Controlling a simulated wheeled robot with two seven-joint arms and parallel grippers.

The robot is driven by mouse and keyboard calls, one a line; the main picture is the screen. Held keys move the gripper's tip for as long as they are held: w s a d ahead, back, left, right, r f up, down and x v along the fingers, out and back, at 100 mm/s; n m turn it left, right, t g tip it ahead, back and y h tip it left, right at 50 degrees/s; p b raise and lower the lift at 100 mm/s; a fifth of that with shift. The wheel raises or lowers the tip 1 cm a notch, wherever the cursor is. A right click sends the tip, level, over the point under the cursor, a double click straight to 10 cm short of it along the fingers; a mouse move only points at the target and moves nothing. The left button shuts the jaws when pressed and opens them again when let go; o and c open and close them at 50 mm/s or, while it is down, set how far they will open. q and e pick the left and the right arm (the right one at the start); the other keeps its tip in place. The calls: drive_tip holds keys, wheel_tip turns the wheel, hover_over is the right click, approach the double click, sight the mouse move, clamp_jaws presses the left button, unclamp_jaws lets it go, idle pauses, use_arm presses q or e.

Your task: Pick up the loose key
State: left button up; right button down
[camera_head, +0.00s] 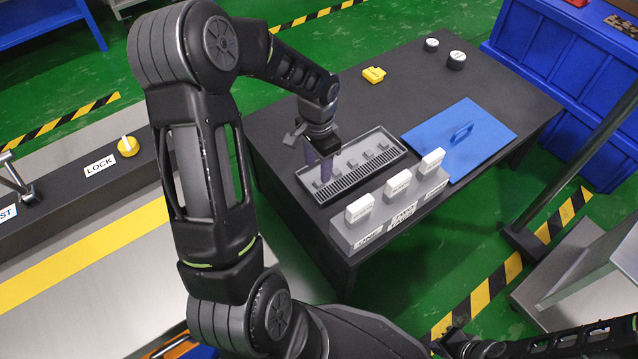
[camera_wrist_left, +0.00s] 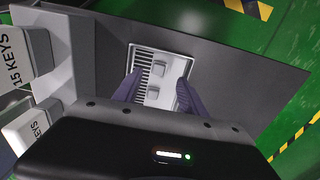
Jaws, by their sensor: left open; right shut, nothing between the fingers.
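Several small grey key-like blocks (camera_head: 368,153) stand in the shallow grey tray (camera_head: 400,148) on the dark table; I cannot tell which one is the loose key. My left gripper (camera_head: 320,168) is over the left part of the tray, pointing down, its fingers apart. In the left wrist view, two grey blocks (camera_wrist_left: 157,68) show in the tray (camera_wrist_left: 187,66) between the open fingers of the left gripper (camera_wrist_left: 158,92). Nothing is seen held. My right gripper (camera_head: 462,346) is low at the bottom right, away from the table, and empty.
White blocks (camera_head: 398,184) labelled with keys stand on a grey stepped stand (camera_head: 350,239) in front of the tray. A blue lid (camera_head: 485,135) with a handle lies to the right. A yellow piece (camera_head: 374,74) and two black-and-white round items (camera_head: 456,60) sit farther back.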

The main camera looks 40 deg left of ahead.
sight(319, 181)
use_arm(q)
wheel_tip(319, 181, down, 4)
drive_tip(key=b, duration=0.2)
drive_tip(key=shift+d+f+b, duration=0.15)
drive_tip(key=shift+f+b, duration=0.1)
drive_tip(key=shift+b, duration=0.1)
drive_tip(key=shift+w+f, duration=0.1)
drive_tip(key=shift+f, duration=0.25)
drive_tip(key=shift+c, duration=0.2)
clamp_jaws()
idle(0.4)
